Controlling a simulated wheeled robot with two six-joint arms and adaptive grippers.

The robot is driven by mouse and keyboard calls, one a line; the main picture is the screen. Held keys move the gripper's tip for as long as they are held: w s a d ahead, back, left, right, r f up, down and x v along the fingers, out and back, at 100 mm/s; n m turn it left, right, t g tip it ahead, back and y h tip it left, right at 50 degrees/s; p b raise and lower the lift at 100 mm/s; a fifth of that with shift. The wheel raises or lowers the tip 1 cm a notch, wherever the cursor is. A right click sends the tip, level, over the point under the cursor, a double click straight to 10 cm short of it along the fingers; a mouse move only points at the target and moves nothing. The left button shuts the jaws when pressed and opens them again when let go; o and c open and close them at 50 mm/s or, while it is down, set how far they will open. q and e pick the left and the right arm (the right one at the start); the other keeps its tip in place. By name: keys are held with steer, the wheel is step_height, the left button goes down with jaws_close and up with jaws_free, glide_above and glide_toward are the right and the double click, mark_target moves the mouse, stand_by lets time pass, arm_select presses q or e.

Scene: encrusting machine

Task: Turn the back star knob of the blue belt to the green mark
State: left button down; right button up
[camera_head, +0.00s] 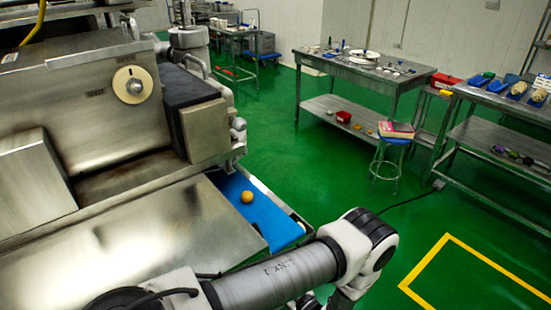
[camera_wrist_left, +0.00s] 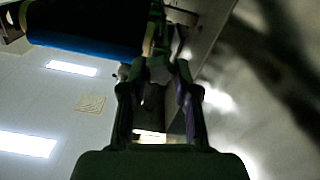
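The blue belt (camera_head: 275,222) sticks out of the steel machine in the head view, with a round orange-tan piece (camera_head: 247,197) on it. The belt's blue edge also shows at the top left of the left wrist view (camera_wrist_left: 85,46). My left arm crosses the front of the head view; its gripper is out of sight there. In the left wrist view my left gripper (camera_wrist_left: 160,75) has its two fingers apart on either side of a small greyish part (camera_wrist_left: 159,69), perhaps the knob. Contact is unclear in the dark. The green mark cannot be made out. My right gripper is not in view.
The steel machine housing (camera_head: 100,110) with a round cream dial (camera_head: 132,85) fills the left of the head view.

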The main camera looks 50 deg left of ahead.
arm_select(q)
steer(key=shift+m, duration=0.3)
steer(key=shift+w+m+b, duration=0.15)
steer(key=shift+m+b, duration=1.7)
steer(key=shift+m, duration=1.25)
steer(key=c, duration=0.8)
jaws_free()
steer(key=shift+c, duration=0.2)
steer(key=d, duration=0.7)
steer(key=shift+s+d, duration=0.2)
steer(key=shift+s, duration=0.1)
